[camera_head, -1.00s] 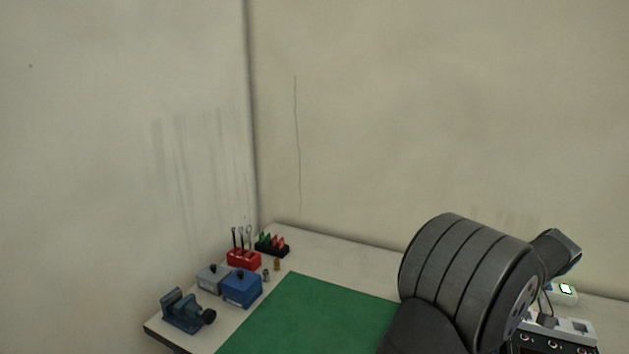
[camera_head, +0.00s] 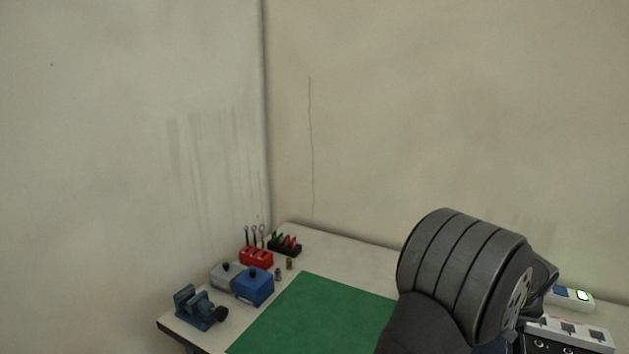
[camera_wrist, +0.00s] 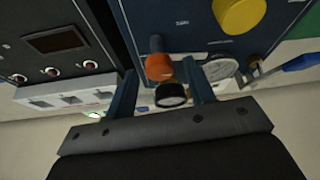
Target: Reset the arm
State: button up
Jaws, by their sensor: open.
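My gripper (camera_wrist: 159,72) shows in the wrist view with its two fingers apart. An orange knob (camera_wrist: 158,67) and a round black-rimmed part (camera_wrist: 170,95) show in the gap between the fingers. Whether the fingers touch them I cannot tell. Behind them is a dark blue panel (camera_wrist: 190,25) with a large yellow knob (camera_wrist: 239,14). In the head view my dark arm fills the lower right, and my gripper is hidden behind it.
In the wrist view, a white switch strip (camera_wrist: 75,93) and a black unit (camera_wrist: 60,60) lie left, a blue-handled tool (camera_wrist: 298,63) right. In the head view, a green mat (camera_head: 310,315) is clear; a vise (camera_head: 197,308), blue box (camera_head: 253,287) and red holder (camera_head: 256,257) stand left.

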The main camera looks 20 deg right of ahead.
jog(key=shift+w+m+g+h, duration=0.1)
jog(key=shift+m+g+h, duration=0.2)
jog(key=shift+m, duration=0.8)
jog(key=shift+w+m+g+h, duration=0.1)
jog(key=shift+m+g+h, duration=0.2)
jog(key=shift+m, duration=0.8)
jog(key=shift+a+m+g+h, duration=0.15)
jog(key=shift+m+g, duration=0.25)
jog(key=shift+m, duration=0.65)
jog(key=shift+d+m+g+h, duration=0.15)
jog(key=shift+m+g, duration=0.25)
jog(key=shift+m, duration=0.65)
jog(key=shift+a, duration=0.1)
jog(key=o, duration=1.1)
jog(key=s+a+r+n+t+h, duration=0.2)
jog(key=s+a+r+t+h, duration=0.15)
jog(key=a, duration=0.45)
jog(key=s+a+r+n+t+h, duration=0.2)
jog(key=a+r+h, duration=0.2)
jog(key=a, duration=0.4)
jog(key=x, duration=1)
jog(key=shift+f, duration=0.25)
jog(key=shift+s, duration=0.1)
